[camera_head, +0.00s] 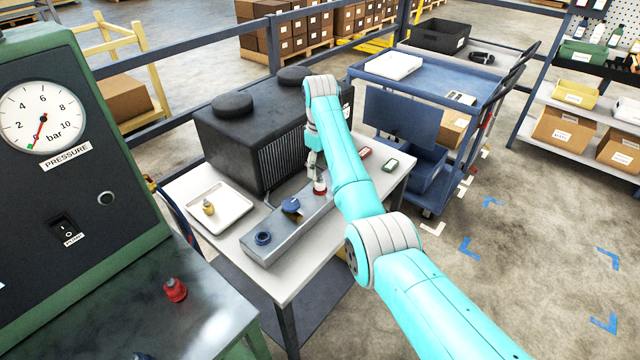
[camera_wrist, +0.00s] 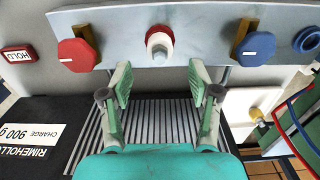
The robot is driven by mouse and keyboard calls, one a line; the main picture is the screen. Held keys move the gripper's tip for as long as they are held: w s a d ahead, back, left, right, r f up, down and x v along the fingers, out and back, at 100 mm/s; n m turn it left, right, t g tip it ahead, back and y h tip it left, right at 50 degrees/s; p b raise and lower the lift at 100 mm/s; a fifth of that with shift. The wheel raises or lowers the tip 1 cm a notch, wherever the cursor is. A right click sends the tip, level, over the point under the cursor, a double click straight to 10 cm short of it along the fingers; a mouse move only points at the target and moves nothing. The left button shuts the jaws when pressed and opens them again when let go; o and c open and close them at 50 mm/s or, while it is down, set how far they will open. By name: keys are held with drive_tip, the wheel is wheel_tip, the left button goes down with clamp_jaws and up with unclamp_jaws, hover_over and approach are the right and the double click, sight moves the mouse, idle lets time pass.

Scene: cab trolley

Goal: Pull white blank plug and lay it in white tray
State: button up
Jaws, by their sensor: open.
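The white blank plug (camera_wrist: 160,42) sits in a red ring on the grey metal manifold (camera_wrist: 120,22). In the head view the plug (camera_head: 320,187) shows just below my gripper (camera_head: 315,165), partly hidden by it. In the wrist view my gripper (camera_wrist: 161,88) is open and empty. Its two fingers point at the plug from either side, with the tips short of it and apart from it. The white tray (camera_head: 236,205) lies left of the manifold and holds a brass-coloured fitting (camera_head: 208,208). The tray (camera_wrist: 238,108) also shows at the right of the wrist view.
A red octagonal knob (camera_wrist: 77,55) and a blue one (camera_wrist: 258,47) flank the plug. A blue ring (camera_head: 263,238) sits at the manifold's near end. A black finned unit (camera_head: 250,140) stands behind. Hoses (camera_wrist: 300,125) run beside the tray. The tray's right part is bare.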

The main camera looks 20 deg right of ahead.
sight(320, 176)
drive_tip(key=shift+f, duration=2.9)
clamp_jaws()
drive_tip(key=shift+r, duration=0.15)
drive_tip(key=shift+r, duration=2.85)
drive_tip(key=shift+d, duration=0.1)
